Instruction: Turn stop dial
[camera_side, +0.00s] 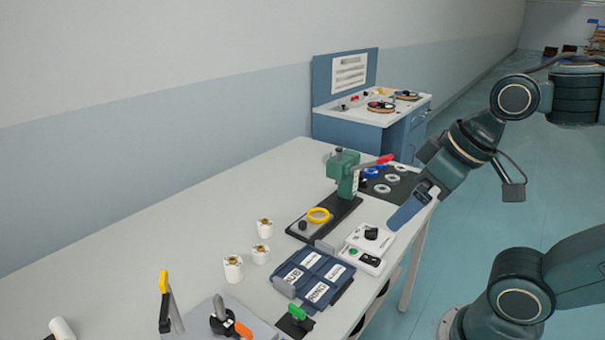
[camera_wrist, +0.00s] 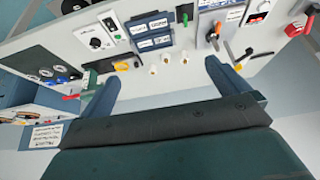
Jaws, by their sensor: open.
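The stop dial (camera_side: 371,234) appears to be the black knob on a white box near the table's right edge. In the wrist view the dial (camera_wrist: 95,43) is at upper left, beyond my left finger. My gripper (camera_side: 404,216) is just to the right of the dial box in the side view, apart from the knob as far as I can tell. In the wrist view my gripper (camera_wrist: 161,70) shows two blue fingers spread wide with nothing between them.
A smaller box with a green button (camera_side: 353,251) adjoins the dial box. A blue labelled tray (camera_side: 325,277) lies nearer the camera. A green press with a red handle (camera_side: 346,171) stands behind. White spools (camera_side: 233,268) stand left of the tray. The table's far left is clear.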

